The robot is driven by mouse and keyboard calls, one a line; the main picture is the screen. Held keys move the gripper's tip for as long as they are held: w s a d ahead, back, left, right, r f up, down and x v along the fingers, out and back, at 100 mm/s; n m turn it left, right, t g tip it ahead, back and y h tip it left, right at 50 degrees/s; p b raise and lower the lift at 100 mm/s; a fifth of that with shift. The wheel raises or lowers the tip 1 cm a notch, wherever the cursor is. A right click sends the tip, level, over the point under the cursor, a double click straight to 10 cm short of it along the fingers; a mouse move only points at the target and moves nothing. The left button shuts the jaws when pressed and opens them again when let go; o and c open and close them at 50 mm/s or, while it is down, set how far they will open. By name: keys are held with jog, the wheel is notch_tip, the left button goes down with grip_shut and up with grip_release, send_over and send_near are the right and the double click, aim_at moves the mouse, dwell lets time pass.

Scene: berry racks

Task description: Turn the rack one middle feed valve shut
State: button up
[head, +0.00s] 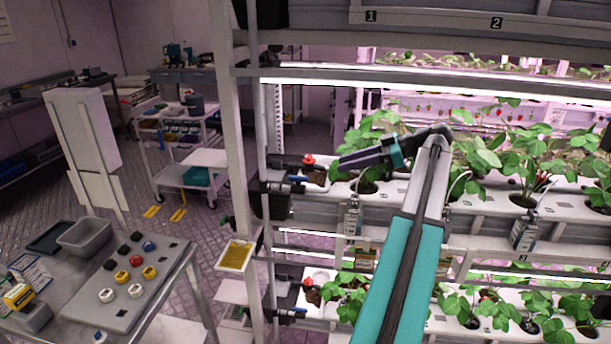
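The rack (238,130) stands right of centre, with planted channels on several levels. On its middle level, near the left post, a valve with a small blue handle (298,178) sits on dark pipework at the channel's left end. The handle looks roughly level, along the pipe; it is small in view. My arm reaches up in front of the rack and bends left. My gripper (343,162) is right of the blue handle and apart from it in the picture. Its fingers are too dark and small to tell open from shut. How far it is in depth is unclear.
A red knob (308,160) is just above the blue handle. Another blue-handled valve (297,311) is on the lower level. Strawberry plants (375,140) crowd behind my gripper. A table (165,290) with coloured knobs stands lower left.

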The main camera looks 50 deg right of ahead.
aim_at(306, 177)
jog(key=shift+p+x, duration=1.6)
jog(key=shift+x, duration=5.15)
jog(key=shift+s+f, duration=0.15)
jog(key=shift+c, duration=0.5)
grip_shut()
jog(key=shift+a, duration=0.15)
